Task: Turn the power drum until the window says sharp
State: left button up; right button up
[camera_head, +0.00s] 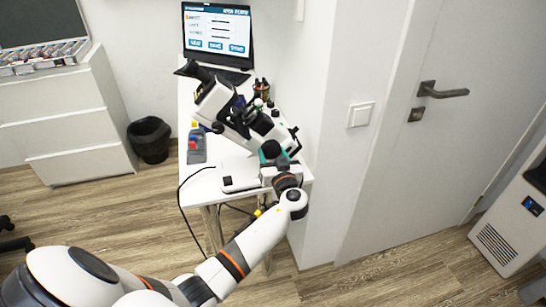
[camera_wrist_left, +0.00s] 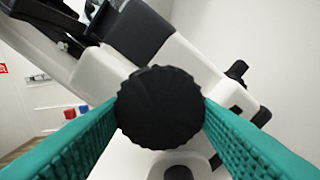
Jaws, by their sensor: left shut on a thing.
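The power drum (camera_wrist_left: 160,108) is a black knob with a ribbed edge, seen face-on in the left wrist view. It sits on the side of a white and black instrument (camera_head: 222,105), which looks like a microscope on a narrow white table. My left gripper (camera_head: 272,152) has teal ribbed fingers, one on each side of the drum and touching its edge, so it is shut on it. In the head view the gripper hides the drum. I cannot make out a window reading "sharp". My right gripper is not in view.
A laptop (camera_head: 216,30) with a lit screen stands at the table's back; its small text is hard to read. A small grey item with coloured parts (camera_head: 196,145) lies at the table's left. A black cable hangs off that side. A wall and door (camera_head: 400,150) stand right.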

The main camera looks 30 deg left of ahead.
pick_arm(q)
jog(key=m+b, duration=0.1)
jog(key=m, duration=0.2)
jog(key=shift+m+b, duration=0.3)
jog(key=shift+m, duration=0.8)
jog(key=m, duration=0.2)
jog(key=shift+a+r+m, duration=0.1)
jog(key=shift+m, duration=0.3)
jog(key=m, duration=0.3)
jog(key=shift+s+r+m+p, duration=0.1)
jog(key=shift+m+p, duration=0.2)
jog(key=shift+p, duration=0.05)
jog(key=shift+m+p, duration=0.55)
jog(key=shift+m, duration=1.25)
jog(key=o, duration=1)
